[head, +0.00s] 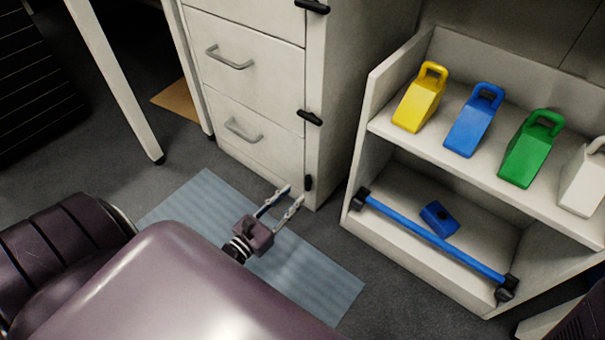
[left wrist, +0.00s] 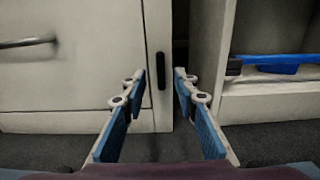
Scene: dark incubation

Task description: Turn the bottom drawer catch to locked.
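The white drawer cabinet (head: 250,90) carries dark catches on its right post. The bottom catch (head: 308,183) is small and black and stands upright, beside the lower right part of the bottom drawer (head: 255,148). In the left wrist view the upright catch (left wrist: 161,70) shows between and beyond the fingertips. My left gripper (head: 292,196) is open and empty, low in front of the cabinet and just short of the bottom catch. Its blue-padded fingers (left wrist: 160,85) also show in the left wrist view, spread apart. My right gripper is out of view.
Two higher catches (head: 310,118) (head: 313,6) lie roughly level. A white shelf (head: 375,125) stands close on the right, with yellow, blue, green and white wedge-shaped objects above and a blue bar (head: 435,238) across its lower front. A blue mat (head: 335,285) lies on the floor. A table leg (head: 125,90) stands left.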

